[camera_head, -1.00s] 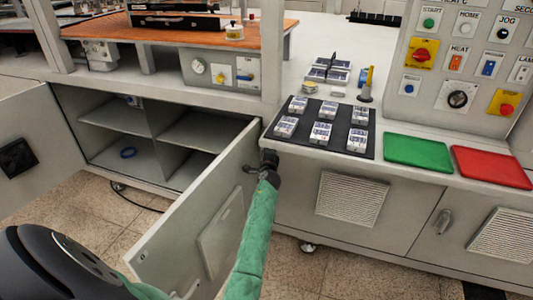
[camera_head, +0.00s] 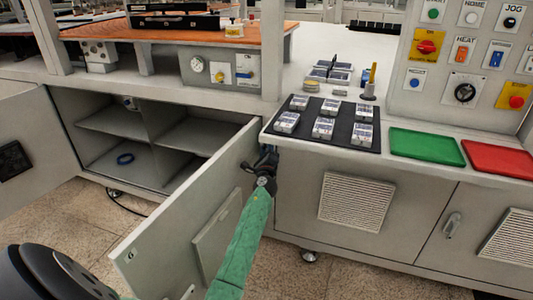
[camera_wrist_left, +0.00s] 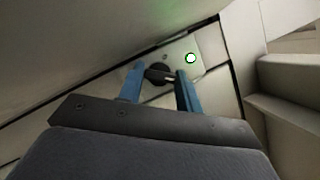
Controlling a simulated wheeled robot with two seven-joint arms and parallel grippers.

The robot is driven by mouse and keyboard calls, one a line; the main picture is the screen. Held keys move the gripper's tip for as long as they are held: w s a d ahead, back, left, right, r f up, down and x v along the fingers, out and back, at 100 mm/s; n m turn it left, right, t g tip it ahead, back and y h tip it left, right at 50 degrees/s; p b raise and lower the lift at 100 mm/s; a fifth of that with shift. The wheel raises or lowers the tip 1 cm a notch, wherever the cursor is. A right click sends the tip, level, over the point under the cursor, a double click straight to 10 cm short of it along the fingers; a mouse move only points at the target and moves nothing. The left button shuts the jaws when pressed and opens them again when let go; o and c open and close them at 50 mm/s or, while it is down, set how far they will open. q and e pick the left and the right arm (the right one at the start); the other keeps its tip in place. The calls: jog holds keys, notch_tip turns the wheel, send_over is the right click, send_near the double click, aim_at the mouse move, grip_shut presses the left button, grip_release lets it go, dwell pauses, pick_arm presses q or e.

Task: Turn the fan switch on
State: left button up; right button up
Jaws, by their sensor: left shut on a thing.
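My left gripper (camera_head: 266,162) is at the cabinet front, beside the upper edge of the open door, below the black mat. In the left wrist view its blue fingers (camera_wrist_left: 160,82) are shut on a dark knob (camera_wrist_left: 158,74), which looks like the fan switch. The knob sits on a pale plate with a lit green lamp (camera_wrist_left: 190,58) to its right. In the head view the knob is hidden by the gripper and door. My right gripper is not in view.
The open cabinet door (camera_head: 200,215) stands close along my left arm. The black mat (camera_head: 350,138) with several small boxes lies on the counter above. A green tray (camera_head: 427,147) and a red tray (camera_head: 498,159) are to the right, below a control panel (camera_head: 465,70).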

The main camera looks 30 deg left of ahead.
pick_arm(q)
jog(key=shift+f+m+t+b, duration=0.2)
jog(key=shift+m+t+b, duration=0.3)
jog(key=shift+m+b, duration=0.4)
jog(key=o, duration=0.7)
jog(key=shift+r, duration=0.1)
jog(key=v, duration=0.8)
jog(key=shift+a+r, duration=0.1)
